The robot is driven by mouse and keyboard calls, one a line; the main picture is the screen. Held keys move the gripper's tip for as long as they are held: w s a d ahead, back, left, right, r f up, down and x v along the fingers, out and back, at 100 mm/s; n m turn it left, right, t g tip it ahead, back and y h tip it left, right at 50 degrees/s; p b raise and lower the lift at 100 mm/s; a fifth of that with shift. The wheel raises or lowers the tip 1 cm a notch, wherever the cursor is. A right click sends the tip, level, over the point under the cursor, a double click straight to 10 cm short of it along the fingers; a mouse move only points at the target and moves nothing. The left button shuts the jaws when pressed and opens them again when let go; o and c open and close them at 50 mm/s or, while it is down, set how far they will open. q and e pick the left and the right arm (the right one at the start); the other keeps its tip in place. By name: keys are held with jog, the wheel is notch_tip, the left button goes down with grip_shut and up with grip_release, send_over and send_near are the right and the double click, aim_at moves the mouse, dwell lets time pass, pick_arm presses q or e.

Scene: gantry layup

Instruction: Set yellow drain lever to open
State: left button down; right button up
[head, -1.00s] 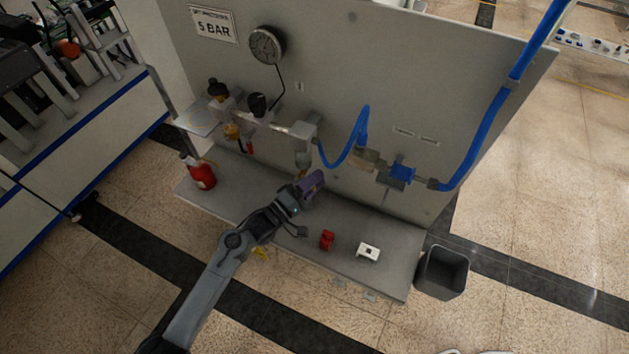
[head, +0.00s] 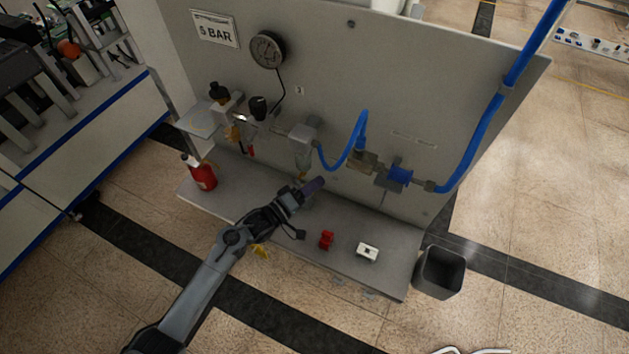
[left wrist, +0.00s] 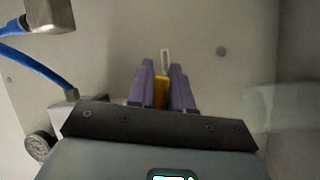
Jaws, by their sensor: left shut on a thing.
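My left gripper (head: 313,186) is below the filter unit (head: 303,138) on the upright grey panel, just above the grey shelf. In the left wrist view its purple fingers (left wrist: 162,90) are closed on a yellow piece, the yellow drain lever (left wrist: 161,93). Only a narrow part of the lever shows between the fingers. In the head view the fingers and arm mostly hide the lever, and its exact angle cannot be told. My right gripper is not in view.
A red bottle (head: 201,173), a red lock-like item (head: 326,240) and a white block (head: 367,252) stand on the shelf (head: 390,280). A gauge (head: 268,49) and blue hose (head: 357,135) are on the panel. A dark bin (head: 440,272) stands at the right.

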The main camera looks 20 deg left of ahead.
pick_arm(q)
jog(key=a+f+m+g+y+p, duration=0.1)
jog(key=m+p, duration=0.1)
jog(key=m, duration=0.1)
jog(key=a+f+m+g+y+p, duration=0.1)
jog(key=m+y+p, duration=0.1)
jog(key=m, duration=0.1)
jog(key=a+f+m+g+y+p, duration=0.1)
jog(key=m+p, duration=0.1)
jog(key=m, duration=0.2)
jog(key=shift+w+a+f, duration=0.2)
jog(key=shift+y, duration=0.3)
dwell(0.4)
jog(key=c, duration=1.1)
grip_release()
jog(key=shift+a+f, duration=0.1)
jog(key=shift+f, duration=0.05)
jog(key=v, duration=1)
jog(key=shift+s+a+r, duration=0.1)
jog(key=shift+s+r, duration=0.15)
jog(key=shift+s, duration=0.05)
